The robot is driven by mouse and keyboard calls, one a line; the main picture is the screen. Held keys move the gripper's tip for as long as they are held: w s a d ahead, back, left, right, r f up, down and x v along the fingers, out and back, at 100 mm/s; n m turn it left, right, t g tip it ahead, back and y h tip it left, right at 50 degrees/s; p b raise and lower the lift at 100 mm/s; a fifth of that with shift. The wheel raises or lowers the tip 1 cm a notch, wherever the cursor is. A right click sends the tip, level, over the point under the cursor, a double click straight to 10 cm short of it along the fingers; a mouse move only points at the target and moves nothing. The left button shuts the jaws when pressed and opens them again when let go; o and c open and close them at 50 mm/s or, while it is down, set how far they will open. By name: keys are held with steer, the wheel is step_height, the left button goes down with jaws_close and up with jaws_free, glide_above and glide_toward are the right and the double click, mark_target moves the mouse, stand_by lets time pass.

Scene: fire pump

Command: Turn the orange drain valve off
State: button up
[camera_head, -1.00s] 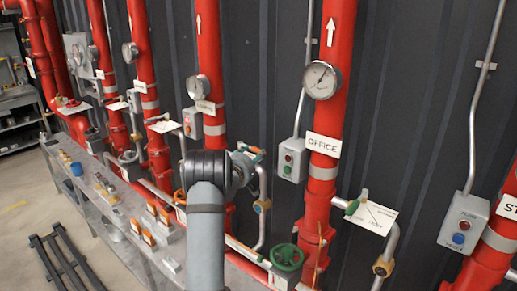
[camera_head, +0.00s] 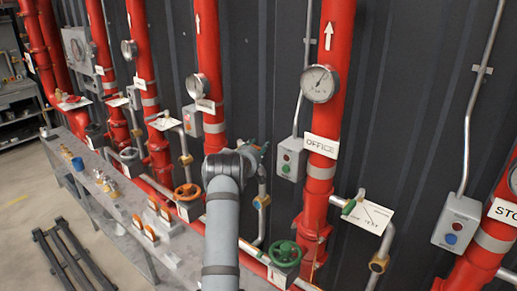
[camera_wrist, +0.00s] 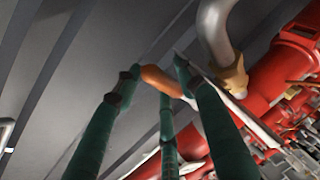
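The orange valve handle (camera_wrist: 163,80) shows in the wrist view as a short rounded lever near the middle. It sits by a grey pipe with a brass fitting (camera_wrist: 233,78). My gripper (camera_wrist: 160,78) has dark green fingers spread apart around the handle. The left fingertip is close to the handle's end, and I cannot tell whether any finger touches it. In the head view my gripper (camera_head: 261,152) is beside the pipework left of the OFFICE pipe, and my arm hides much of the valve there.
An orange handwheel (camera_head: 187,192) and a green handwheel (camera_head: 285,252) stand low on either side of my arm. A green lever valve (camera_head: 349,207) with a tag is right of the red OFFICE pipe (camera_head: 325,185). A grey bench (camera_head: 130,240) runs along the left.

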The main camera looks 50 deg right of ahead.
jaws_close()
stand_by(0.7)
